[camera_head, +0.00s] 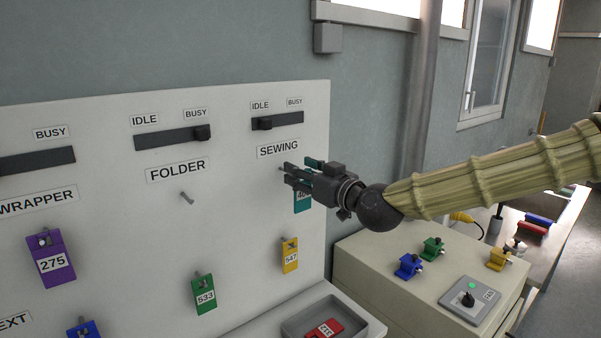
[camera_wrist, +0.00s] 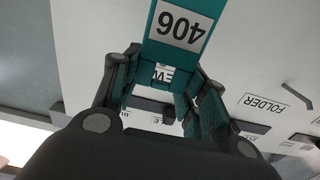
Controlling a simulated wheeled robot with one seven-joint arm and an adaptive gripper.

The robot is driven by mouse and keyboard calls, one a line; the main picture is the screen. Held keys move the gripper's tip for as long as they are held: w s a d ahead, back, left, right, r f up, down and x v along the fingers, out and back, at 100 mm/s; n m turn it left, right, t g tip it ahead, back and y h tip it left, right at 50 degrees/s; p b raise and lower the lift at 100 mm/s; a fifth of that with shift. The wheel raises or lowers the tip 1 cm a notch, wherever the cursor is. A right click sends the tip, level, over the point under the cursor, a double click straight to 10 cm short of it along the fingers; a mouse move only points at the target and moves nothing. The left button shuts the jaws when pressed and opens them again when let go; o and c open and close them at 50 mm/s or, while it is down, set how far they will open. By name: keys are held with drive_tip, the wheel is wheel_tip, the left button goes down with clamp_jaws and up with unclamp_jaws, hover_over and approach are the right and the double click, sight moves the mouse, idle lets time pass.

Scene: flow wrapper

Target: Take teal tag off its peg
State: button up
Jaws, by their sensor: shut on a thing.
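The teal tag (camera_head: 303,203) with a white number label hangs below my gripper (camera_head: 290,177) at the board, under the SEWING sign (camera_head: 279,149). In the wrist view the teal tag (camera_wrist: 152,48) shows its label 406 upside down, beyond the fingertips. My gripper (camera_wrist: 160,85) is shut on the tag near its upper end. The peg under SEWING is hidden by the gripper, so I cannot tell whether the tag is still around it.
A bare peg (camera_head: 187,198) sits under FOLDER. A purple tag (camera_head: 50,270), a green tag (camera_head: 204,305) and a yellow tag (camera_head: 290,268) hang on the board. A grey tray (camera_head: 362,325) holds a red tag (camera_head: 325,330). A cabinet (camera_head: 375,275) with a control box (camera_head: 470,298) stands right.

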drive_tip(key=shift+v, duration=1.8)
